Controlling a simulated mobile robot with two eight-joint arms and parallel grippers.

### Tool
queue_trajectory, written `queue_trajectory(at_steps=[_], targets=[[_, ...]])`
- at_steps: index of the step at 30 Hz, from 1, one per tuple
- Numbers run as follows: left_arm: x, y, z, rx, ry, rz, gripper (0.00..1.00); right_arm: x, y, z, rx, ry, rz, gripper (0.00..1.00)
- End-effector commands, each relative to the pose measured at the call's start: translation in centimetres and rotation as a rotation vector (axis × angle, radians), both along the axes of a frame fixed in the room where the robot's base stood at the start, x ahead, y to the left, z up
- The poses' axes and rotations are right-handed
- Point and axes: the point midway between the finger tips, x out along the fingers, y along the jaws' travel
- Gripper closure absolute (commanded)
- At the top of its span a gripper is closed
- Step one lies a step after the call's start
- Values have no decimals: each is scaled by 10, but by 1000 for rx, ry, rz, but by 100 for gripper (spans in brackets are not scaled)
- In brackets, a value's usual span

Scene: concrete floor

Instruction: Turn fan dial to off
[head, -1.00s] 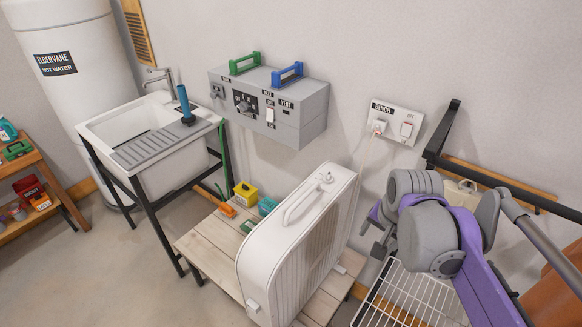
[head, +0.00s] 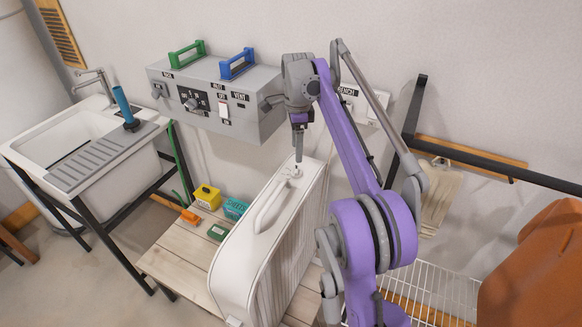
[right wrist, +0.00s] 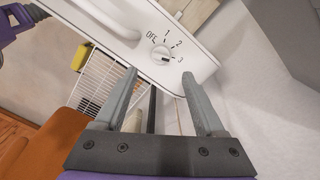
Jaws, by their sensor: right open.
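The white fan (head: 262,245) stands upright on a low wooden bench. Its dial (right wrist: 161,57) is a small round knob on the top face, beside the printed OFF, 1, 2 and 3. The knob's dark mark appears to point toward 3. In the head view the dial (head: 294,171) is small and partly covered by my fingers. My right gripper (head: 298,158) points down just above the dial. In the right wrist view my right gripper (right wrist: 163,71) is open, its two fingers apart on either side below the knob, with nothing between them. My left gripper's jaws do not show.
A grey switch box (head: 265,118) is on the wall behind, left of my right arm. Yellow (head: 207,197) and teal (head: 236,208) items lie on the bench left of the fan. A sink (head: 60,140) stands at left, a wire rack (head: 440,290) and an orange object (head: 535,265) at right.

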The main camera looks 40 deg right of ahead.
Motion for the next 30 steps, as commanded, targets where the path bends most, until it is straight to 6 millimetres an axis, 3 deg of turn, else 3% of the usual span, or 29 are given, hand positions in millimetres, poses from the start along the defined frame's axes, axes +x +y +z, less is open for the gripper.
queue_trajectory(at_steps=[6, 12, 24, 30], targets=[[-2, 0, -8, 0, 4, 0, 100, 0, 0, -45, 0, 0, 2, 28], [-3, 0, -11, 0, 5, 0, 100, 0, 1, -70, 0, -1, 2, 28], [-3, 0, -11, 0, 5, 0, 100, 0, 1, -78, 0, -1, 3, 28], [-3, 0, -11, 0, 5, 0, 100, 0, 1, -78, 0, -1, 3, 62]])
